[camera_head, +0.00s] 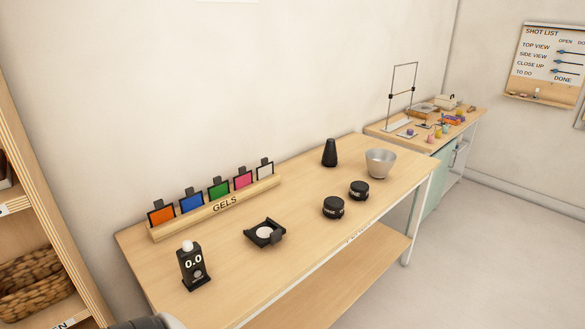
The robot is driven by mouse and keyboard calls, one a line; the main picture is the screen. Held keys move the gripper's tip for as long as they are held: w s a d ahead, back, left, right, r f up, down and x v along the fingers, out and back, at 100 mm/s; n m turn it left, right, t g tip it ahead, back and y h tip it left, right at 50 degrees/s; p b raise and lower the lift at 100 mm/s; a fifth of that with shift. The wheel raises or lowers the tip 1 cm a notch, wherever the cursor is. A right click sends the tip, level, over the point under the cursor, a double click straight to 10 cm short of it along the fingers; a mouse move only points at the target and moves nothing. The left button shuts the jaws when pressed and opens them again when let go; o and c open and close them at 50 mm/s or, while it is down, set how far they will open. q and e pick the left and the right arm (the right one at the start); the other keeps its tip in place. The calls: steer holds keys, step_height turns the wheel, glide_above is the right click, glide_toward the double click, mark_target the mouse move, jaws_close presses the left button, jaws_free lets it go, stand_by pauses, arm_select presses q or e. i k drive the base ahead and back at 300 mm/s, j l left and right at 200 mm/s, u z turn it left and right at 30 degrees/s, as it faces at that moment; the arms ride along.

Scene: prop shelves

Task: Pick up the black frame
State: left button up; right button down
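A flat black square frame (278,238) with a pale round middle and a raised tab lies on the wooden table, in front of the gel rack. Several coloured gels in dark frames stand upright in the wooden rack labelled GELS (225,205). A grey rounded part, which seems to be my arm, shows at the bottom left edge. Neither of my grippers is in view.
On the table (300,200) are a black meter reading 0.0 (194,268), two black round pieces (333,208) (359,190), a black cone-like piece (330,153) and a grey bowl (380,163). Shelves (40,215) stand at the left. Open floor lies right.

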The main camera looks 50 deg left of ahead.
mark_target(268, 232)
steer(key=u, duration=1.8)
steer(key=z, duration=3)
steer(key=u, duration=3)
